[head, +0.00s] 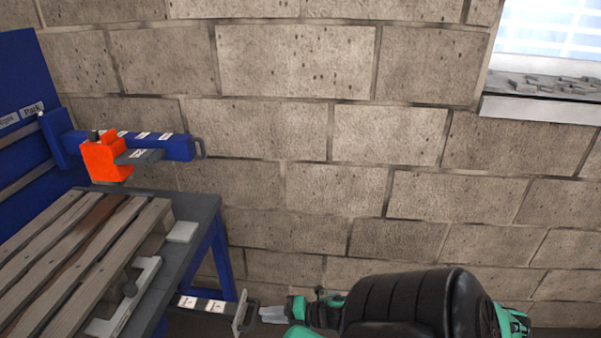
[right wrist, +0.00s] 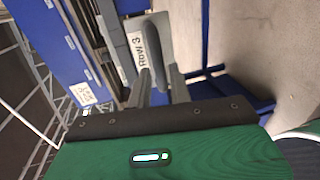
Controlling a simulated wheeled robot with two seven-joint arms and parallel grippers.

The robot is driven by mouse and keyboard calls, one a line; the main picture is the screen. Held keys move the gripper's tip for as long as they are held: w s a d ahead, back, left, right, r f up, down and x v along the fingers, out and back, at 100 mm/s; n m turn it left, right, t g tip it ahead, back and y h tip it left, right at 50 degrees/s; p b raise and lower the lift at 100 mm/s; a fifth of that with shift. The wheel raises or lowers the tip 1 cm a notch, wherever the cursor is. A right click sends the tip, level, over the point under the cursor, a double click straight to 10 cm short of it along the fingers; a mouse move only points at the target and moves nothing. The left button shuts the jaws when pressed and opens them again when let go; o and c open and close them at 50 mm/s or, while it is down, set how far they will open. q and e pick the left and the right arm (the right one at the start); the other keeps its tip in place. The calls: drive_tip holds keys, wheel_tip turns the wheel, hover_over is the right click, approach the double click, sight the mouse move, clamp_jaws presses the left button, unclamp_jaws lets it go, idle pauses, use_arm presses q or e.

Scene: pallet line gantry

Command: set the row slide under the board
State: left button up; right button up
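The row slide (head: 205,303) is a dark bar with white labels and an upright handle (head: 243,313) at its right end. It sticks out to the right below the table's edge, lower than the slatted wooden board (head: 75,250). My right gripper (head: 262,314) is at this handle. In the right wrist view the dark handle (right wrist: 153,45) lies between the fingers of my right gripper (right wrist: 159,80), beside a "ROW 3" label (right wrist: 139,48). Whether the fingers press on it is unclear. The slide's inner end is hidden. My left gripper is out of view.
A blue beam (head: 175,147) with an orange block (head: 104,160) stands behind the board. A light grey bracket (head: 128,300) lies along the board's right side on the dark table (head: 200,210). A blue table leg (head: 222,255) is near the slide. A block wall (head: 300,190) closes the back.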

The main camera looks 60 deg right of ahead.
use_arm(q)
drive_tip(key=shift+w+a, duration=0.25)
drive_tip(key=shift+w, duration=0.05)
use_arm(e)
drive_tip(key=v, duration=1)
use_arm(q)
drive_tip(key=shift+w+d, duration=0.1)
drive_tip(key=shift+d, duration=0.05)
